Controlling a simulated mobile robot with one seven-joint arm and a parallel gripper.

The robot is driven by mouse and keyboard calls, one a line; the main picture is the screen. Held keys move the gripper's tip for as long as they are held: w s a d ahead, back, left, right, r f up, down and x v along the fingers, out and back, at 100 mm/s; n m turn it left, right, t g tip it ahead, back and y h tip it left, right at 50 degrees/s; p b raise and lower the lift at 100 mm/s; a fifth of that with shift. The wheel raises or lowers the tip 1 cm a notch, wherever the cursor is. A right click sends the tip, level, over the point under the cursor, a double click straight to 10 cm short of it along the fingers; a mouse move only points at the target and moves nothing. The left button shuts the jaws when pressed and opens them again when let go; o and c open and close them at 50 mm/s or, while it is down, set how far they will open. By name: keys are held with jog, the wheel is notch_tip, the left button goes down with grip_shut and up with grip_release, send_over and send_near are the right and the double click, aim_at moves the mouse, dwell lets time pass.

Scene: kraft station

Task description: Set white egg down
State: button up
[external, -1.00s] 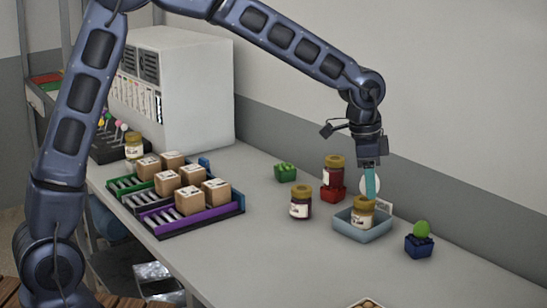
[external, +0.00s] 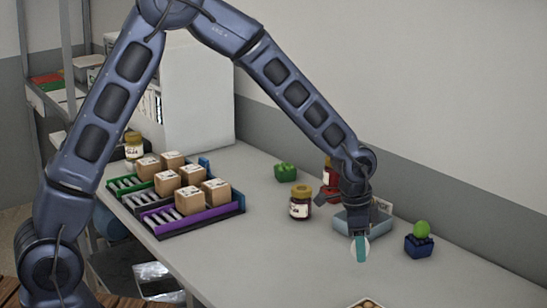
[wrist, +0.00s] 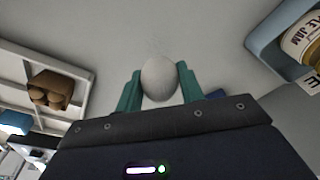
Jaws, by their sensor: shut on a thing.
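The white egg (wrist: 158,78) is held between the teal fingers of my gripper (wrist: 159,88) in the wrist view. In the external view the egg (external: 352,250) shows as a pale rounded edge behind the teal fingers of my gripper (external: 361,248). The gripper points down over the grey table, in front of the light blue tray (external: 342,226). I cannot tell how high the egg is above the table, or whether it touches it.
The tray also shows in the wrist view (wrist: 262,42), with a jam jar (wrist: 302,42) in it. A dark blue holder (external: 419,246) with a green egg (external: 421,229) stands to the right. A dark jar (external: 300,202) stands left. A white box (wrist: 75,68) with brown contents lies near.

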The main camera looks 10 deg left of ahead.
aim_at(357, 273)
jog(key=shift+f, duration=2.25)
jog(key=shift+f, duration=0.15)
jog(key=o, duration=0.8)
jog(key=shift+c, duration=0.2)
